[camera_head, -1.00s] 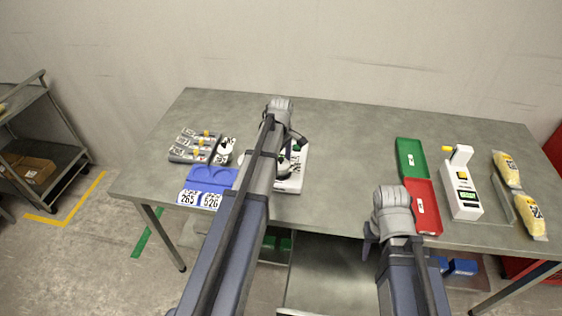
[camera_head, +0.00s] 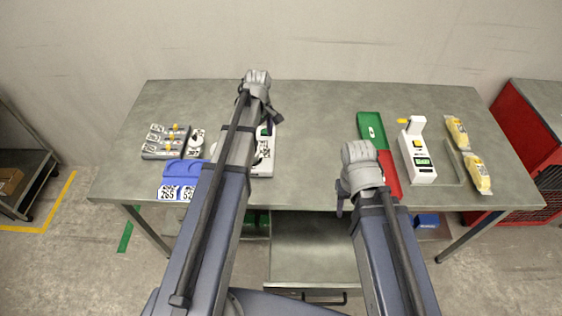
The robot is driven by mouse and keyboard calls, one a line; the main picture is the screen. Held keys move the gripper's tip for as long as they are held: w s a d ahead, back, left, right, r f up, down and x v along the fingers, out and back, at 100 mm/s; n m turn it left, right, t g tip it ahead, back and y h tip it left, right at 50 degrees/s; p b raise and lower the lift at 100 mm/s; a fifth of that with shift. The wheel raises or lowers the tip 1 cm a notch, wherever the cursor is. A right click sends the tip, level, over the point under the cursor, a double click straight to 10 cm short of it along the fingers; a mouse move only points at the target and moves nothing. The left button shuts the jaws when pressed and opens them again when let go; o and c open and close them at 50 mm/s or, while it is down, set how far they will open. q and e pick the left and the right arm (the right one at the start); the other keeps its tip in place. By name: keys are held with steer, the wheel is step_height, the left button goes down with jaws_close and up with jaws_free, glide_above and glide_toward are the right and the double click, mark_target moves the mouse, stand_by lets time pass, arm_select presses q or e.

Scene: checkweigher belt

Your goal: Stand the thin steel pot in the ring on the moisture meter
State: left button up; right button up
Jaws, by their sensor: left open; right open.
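My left gripper (camera_head: 268,115) is over the back part of the table, above a white device (camera_head: 264,166). My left arm covers much of that device, so I cannot tell whether it is the moisture meter or whether it has a ring. A second white device (camera_head: 418,160) with a green display and a raised white top stands at the right. I cannot make out the thin steel pot; it may be hidden behind my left arm. My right gripper (camera_head: 343,200) is at the table's front edge, left of a red tray (camera_head: 390,180). Both grippers are open, with nothing visible in them.
A grey rack (camera_head: 155,150) with yellow-tipped parts and a blue holder (camera_head: 177,176) with number labels are at the left. A green tray (camera_head: 371,128) adjoins the red one. Yellow packets (camera_head: 477,172) lie far right. The table's back middle is clear. A red cabinet (camera_head: 505,150) stands beyond.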

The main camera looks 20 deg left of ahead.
arm_select(q)
steer(key=s+d+m+y, duration=0.1)
steer(key=s+d+m, duration=1.6)
steer(key=s+d, duration=0.2)
steer(key=shift+d, duration=0.45)
step_height(320, 180, down, 4)
steer(key=b, duration=0.3)
steer(key=shift+r+b, duration=0.25)
steer(key=shift+b, duration=0.1)
steer(key=shift+w, duration=0.1)
